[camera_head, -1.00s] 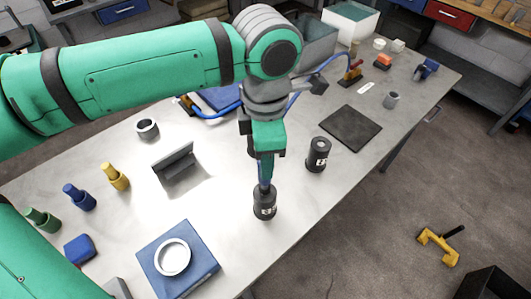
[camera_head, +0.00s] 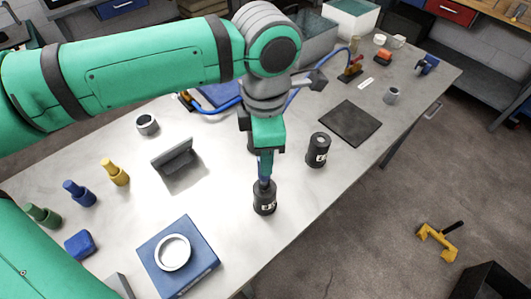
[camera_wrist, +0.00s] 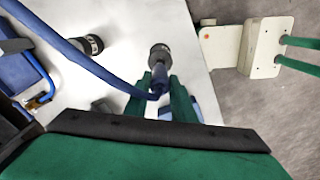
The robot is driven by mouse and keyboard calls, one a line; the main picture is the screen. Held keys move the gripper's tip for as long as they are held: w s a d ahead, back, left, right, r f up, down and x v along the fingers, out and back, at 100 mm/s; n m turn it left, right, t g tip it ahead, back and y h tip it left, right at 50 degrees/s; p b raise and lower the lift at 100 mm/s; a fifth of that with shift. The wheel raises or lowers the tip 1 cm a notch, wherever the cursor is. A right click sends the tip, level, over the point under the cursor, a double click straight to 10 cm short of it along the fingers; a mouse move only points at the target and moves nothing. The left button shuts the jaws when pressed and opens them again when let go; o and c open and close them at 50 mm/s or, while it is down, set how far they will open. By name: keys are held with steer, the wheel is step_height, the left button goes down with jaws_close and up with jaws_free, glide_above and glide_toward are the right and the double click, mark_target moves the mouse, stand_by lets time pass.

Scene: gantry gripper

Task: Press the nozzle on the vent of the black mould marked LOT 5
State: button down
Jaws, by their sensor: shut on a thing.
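My gripper (camera_head: 266,172) points down, shut on a nozzle (camera_wrist: 160,80) with a blue hose (camera_wrist: 70,50). The nozzle's tip is at the top of a black mould (camera_head: 264,201) standing upright near the table's front edge. This mould also shows in the wrist view (camera_wrist: 160,53). Whether the tip presses on its vent or just hovers is too small to tell. A second black mould (camera_head: 318,152) stands upright to the right and behind. A dark object behind my gripper is mostly hidden. The white labels are too small to read surely. Another black mould (camera_wrist: 92,44) shows in the wrist view.
A blue block with a white ring (camera_head: 172,253) lies at front left. A grey angled stand (camera_head: 176,158) is left of my gripper. Yellow, blue and green bottles (camera_head: 78,193) stand further left. A dark flat plate (camera_head: 350,123) lies right. Floor lies beyond the front edge.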

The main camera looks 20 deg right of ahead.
steer(key=c, duration=2.5)
jaws_free()
steer(key=shift+f, duration=0.55)
steer(key=shift+c, duration=0.2)
steer(key=shift+r, duration=0.1)
jaws_close()
steer(key=shift+r, duration=3.5)
steer(key=shift+f, duration=0.1)
